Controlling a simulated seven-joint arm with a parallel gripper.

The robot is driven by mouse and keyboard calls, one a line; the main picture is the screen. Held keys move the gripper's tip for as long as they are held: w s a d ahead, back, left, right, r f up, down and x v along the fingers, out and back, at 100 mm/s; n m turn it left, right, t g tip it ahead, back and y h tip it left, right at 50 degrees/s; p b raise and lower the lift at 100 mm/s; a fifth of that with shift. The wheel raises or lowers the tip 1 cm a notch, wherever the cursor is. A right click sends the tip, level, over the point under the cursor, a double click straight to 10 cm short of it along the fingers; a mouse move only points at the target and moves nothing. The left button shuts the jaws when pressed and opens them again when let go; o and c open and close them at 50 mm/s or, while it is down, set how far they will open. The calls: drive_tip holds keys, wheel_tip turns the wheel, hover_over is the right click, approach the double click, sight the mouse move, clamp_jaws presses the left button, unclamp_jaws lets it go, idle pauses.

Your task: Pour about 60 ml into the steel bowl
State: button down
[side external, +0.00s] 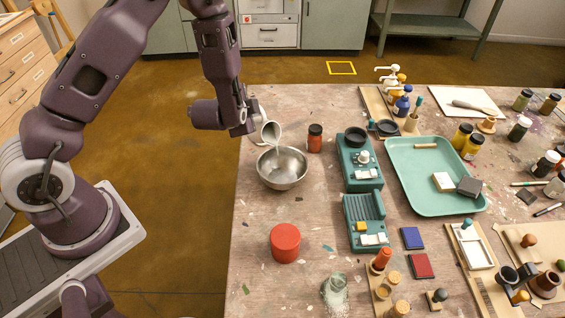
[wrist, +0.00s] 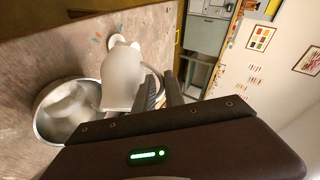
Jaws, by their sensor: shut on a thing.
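The steel bowl (side external: 282,178) stands upright near the left edge of the table. My gripper (side external: 257,117) is shut on a pale grey cup (side external: 271,132) and holds it tilted above the bowl's back left side. A faint pale streak runs from the cup's lip down toward the bowl. In the wrist view the cup (wrist: 122,75) is beside my gripper's dark fingers (wrist: 160,93) and covers part of the bowl (wrist: 43,104). A whitish patch shows inside the bowl; its level cannot be read. The cup's inside is hidden in the wrist view.
A dark-lidded red jar (side external: 315,140) stands close right of the bowl. Teal devices (side external: 362,178) stand farther right, beside a green tray (side external: 425,203). A red round container (side external: 285,243) is in front. A glass jar (side external: 335,290) has pale grains around it. Table left of the bowl is clear.

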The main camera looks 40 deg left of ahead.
sight(262, 111)
drive_tip(key=shift+s+d+f+m+t+y, duration=0.1)
drive_tip(key=shift+d+f+m+t+y, duration=0.1)
drive_tip(key=shift+d+m+t+y, duration=0.25)
idle(1.3)
drive_tip(key=shift+s+d+r+m+y, duration=0.15)
drive_tip(key=shift+d+r+y, duration=0.1)
drive_tip(key=shift+d, duration=0.35)
drive_tip(key=shift+w+d+r+m+y, duration=0.1)
drive_tip(key=shift+d+y, duration=0.1)
drive_tip(key=shift+d, duration=0.4)
drive_tip(key=a+n+h, duration=0.1)
drive_tip(key=a, duration=0.2)
drive_tip(key=shift+a+g, duration=0.35)
drive_tip(key=shift+a, duration=0.05)
drive_tip(key=shift+w+f+n+h, duration=0.2)
drive_tip(key=shift+f+n+h, duration=0.2)
drive_tip(key=shift+h, duration=0.4)
drive_tip(key=shift+a+f+n+g+h, duration=0.3)
drive_tip(key=shift+a+n+h, duration=0.1)
drive_tip(key=shift+a, duration=0.2)
drive_tip(key=shift+w+a+r+n+h, duration=0.1)
drive_tip(key=shift+a+n+h, duration=0.25)
drive_tip(key=shift+h, duration=0.25)
drive_tip(key=shift+a+f+g, duration=0.1)
drive_tip(key=shift+f+g, duration=0.1)
drive_tip(key=shift+g, duration=0.1)
drive_tip(key=shift+h, duration=0.3)
